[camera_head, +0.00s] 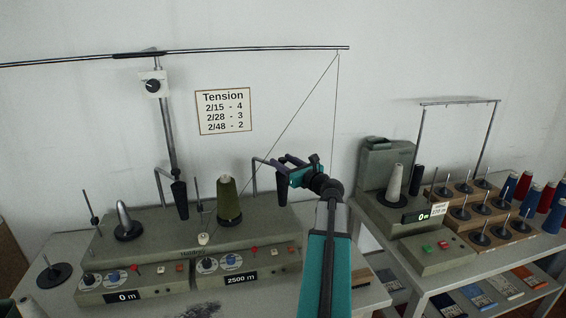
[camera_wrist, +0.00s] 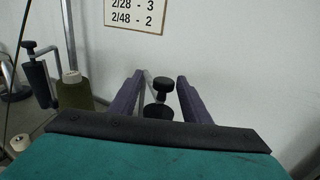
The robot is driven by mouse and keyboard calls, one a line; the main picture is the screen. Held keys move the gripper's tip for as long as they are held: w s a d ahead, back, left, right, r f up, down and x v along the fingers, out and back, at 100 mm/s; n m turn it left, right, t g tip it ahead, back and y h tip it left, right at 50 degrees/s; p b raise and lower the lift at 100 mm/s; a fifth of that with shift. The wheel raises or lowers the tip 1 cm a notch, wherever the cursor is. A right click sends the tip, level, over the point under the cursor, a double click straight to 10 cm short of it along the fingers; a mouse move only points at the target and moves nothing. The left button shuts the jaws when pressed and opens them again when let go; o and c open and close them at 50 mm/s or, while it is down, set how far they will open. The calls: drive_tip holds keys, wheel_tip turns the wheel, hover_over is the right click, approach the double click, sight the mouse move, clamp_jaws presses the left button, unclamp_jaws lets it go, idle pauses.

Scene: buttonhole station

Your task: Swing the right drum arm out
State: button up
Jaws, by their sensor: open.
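The right drum arm (camera_head: 255,178) is a grey bent rod on the winder's right half, with a black drum (camera_head: 282,192) hanging at its end, partly behind my gripper. My gripper (camera_head: 274,161) is open and close above that drum in the head view. In the wrist view, the right drum arm's black knob (camera_wrist: 163,86) and the drum's top (camera_wrist: 158,111) show between the two purple fingers (camera_wrist: 160,78), with a gap on each side. I cannot tell whether a finger touches it.
An olive yarn cone (camera_head: 229,201) stands left of the right drum arm. The left drum arm's black drum (camera_head: 180,200) is further left. A thread runs from the overhead rod (camera_head: 250,48) near my gripper. A grey winder (camera_head: 388,170) and spool rack (camera_head: 470,215) stand right.

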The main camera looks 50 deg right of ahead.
drive_tip(key=b+v, duration=0.2)
drive_tip(key=v, duration=1)
drive_tip(key=shift+s+b, duration=0.2)
drive_tip(key=shift+b, duration=0.1)
drive_tip(key=shift+a, duration=0.1)
